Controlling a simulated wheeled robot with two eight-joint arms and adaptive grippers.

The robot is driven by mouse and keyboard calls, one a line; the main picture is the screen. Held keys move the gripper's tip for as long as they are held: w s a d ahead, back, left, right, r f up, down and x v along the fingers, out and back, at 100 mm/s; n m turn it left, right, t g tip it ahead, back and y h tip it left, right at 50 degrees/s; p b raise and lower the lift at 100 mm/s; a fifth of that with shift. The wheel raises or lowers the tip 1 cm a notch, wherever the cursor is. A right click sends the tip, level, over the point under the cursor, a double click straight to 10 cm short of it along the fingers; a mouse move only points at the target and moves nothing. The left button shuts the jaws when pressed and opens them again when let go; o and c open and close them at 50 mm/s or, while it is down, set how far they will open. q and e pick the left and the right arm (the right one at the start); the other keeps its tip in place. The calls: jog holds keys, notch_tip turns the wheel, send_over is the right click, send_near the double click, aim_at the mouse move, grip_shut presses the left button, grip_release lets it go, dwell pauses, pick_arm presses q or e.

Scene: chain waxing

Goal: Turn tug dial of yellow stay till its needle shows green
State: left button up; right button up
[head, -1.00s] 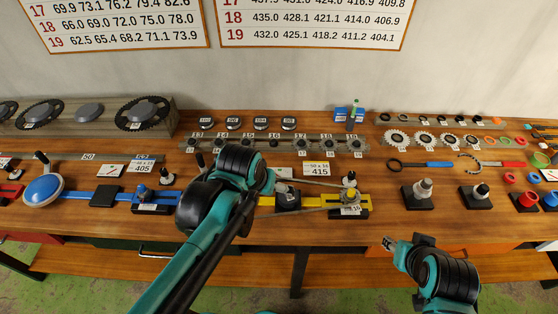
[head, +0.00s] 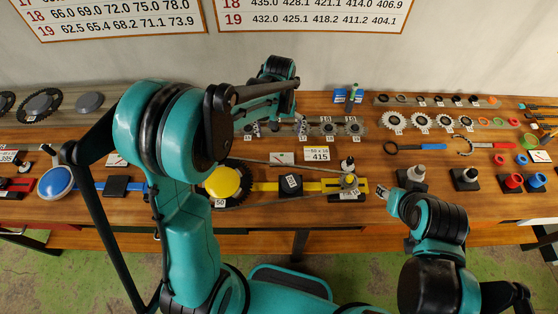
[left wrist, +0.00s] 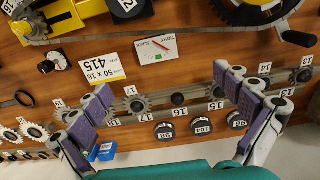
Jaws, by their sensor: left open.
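The yellow stay (head: 325,186) lies along the bench, with a yellow-and-grey mount at its right end. The stay also shows at the top of the left wrist view (left wrist: 65,22). A small black knob on a pale base (head: 347,164) stands just behind that end and shows in the left wrist view (left wrist: 55,62); I cannot tell if it is the tug dial. My left gripper (left wrist: 165,88) is open and empty above the sprocket row. My right gripper (head: 392,199) is low at right, jaws unclear.
A yellow disc on a black chainring (head: 223,181) sits at the stay's left end. A sprocket rail (left wrist: 190,98) runs below my left fingers, with round black counters beside it. Posts on black blocks (head: 412,178) stand at right. A blue box (head: 347,96) is behind.

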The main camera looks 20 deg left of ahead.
pick_arm(q)
notch_tip(320, 180, down, 7)
jog(key=b, duration=0.3)
jog(key=shift+b, duration=0.4)
jog(key=shift+r, duration=0.1)
notch_tip(320, 180, up, 10)
jog(key=p, duration=0.6)
jog(key=shift+p, duration=0.35)
